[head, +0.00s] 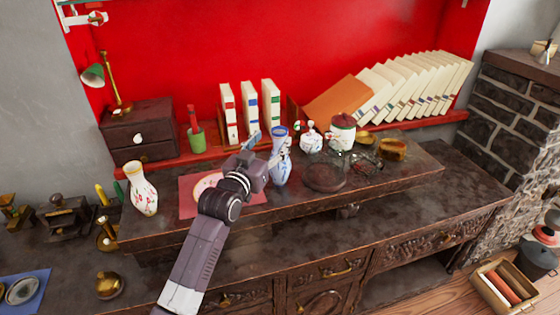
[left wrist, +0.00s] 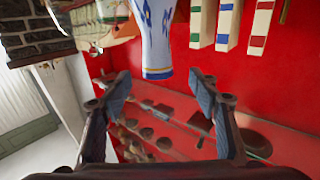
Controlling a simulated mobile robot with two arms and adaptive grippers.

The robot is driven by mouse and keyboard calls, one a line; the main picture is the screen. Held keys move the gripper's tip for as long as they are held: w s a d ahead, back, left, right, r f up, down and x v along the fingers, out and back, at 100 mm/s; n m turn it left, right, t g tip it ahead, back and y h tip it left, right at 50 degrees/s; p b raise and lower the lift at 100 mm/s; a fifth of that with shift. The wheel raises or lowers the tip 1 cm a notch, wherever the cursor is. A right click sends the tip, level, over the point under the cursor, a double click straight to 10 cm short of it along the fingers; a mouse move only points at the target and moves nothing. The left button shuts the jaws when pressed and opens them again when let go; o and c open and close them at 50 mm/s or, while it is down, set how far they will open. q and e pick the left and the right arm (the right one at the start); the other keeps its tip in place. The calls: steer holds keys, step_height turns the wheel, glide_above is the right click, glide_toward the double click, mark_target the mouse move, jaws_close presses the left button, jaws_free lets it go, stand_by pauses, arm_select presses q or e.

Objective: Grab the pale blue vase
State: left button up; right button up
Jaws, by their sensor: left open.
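The pale blue vase (head: 281,168), slim with blue patterns and a blue rim, stands upright on the dark wooden shelf in the head view. My left gripper (head: 262,149) is at its upper left, close beside it, with its fingers partly hidden near the neck. In the left wrist view the vase (left wrist: 157,40) appears upside down at the top centre, its rim lowest. The open left gripper (left wrist: 162,88) shows there with its two fingers spread and nothing between them; the rim lies just above the gap. I cannot tell whether a finger touches it. My right gripper is not in view.
A white jar (head: 311,140), a red-lidded pot (head: 342,132) and a dark glass vessel (head: 324,174) stand right of the vase. A plate on a red mat (head: 188,206) and a floral white vase (head: 143,192) are left. Books (head: 250,112) stand behind.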

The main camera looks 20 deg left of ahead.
mark_target(276, 137)
arm_select(q)
steer(key=shift+w+d+f+p, duration=0.1)
steer(key=shift+w+d+p, duration=0.1)
steer(key=shift+w, duration=0.75)
steer(key=shift+w+d+f+p, duration=0.1)
steer(key=shift+w+p, duration=0.1)
steer(key=shift+w, duration=0.8)
steer(key=shift+w+d+f+p, duration=0.1)
steer(key=shift+w+d+p, duration=0.1)
steer(key=shift+w, duration=0.75)
steer(key=shift+c, duration=0.5)
jaws_close()
steer(key=shift+a+r, duration=0.1)
steer(key=shift+r, duration=0.1)
